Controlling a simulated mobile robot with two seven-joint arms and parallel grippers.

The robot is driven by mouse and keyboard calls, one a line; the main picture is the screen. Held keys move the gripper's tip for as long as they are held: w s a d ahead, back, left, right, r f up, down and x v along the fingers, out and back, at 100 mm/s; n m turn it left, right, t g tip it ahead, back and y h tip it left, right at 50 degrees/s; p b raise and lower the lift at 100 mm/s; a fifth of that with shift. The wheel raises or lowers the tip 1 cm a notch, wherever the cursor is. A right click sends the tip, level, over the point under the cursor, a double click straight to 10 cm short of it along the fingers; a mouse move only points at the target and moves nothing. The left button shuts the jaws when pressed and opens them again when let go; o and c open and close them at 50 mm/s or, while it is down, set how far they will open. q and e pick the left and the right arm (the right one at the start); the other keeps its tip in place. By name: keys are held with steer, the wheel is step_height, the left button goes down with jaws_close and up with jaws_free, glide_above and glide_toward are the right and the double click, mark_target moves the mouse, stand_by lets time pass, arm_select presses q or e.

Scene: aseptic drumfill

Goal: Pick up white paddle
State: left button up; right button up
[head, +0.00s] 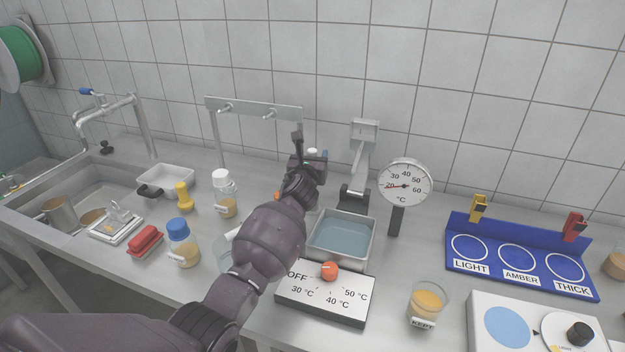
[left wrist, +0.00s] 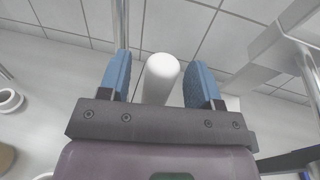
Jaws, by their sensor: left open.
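My left gripper (head: 311,161) is raised over the back of the bench, in front of the tiled wall, with its arm crossing the middle of the head view. In the left wrist view its two blue fingers (left wrist: 157,72) stand apart. A white rounded rod end (left wrist: 161,70), which looks like the white paddle's handle, lies between them, with a gap to the right finger and a smaller one to the left. In the head view only a small white tip (head: 312,152) shows by the fingers; the rest is hidden by my arm. My right gripper is not in view.
A hook rail (head: 252,108) stands behind to the left. A grey stand (head: 360,160), a dial thermometer (head: 405,183) and a water bath (head: 342,238) are close on the right. Bottles, a red brush (head: 145,240) and a heater control box (head: 325,293) stand nearer the front.

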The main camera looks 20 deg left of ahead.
arm_select(q)
steer(key=shift+w, duration=0.1)
steer(key=c, duration=1)
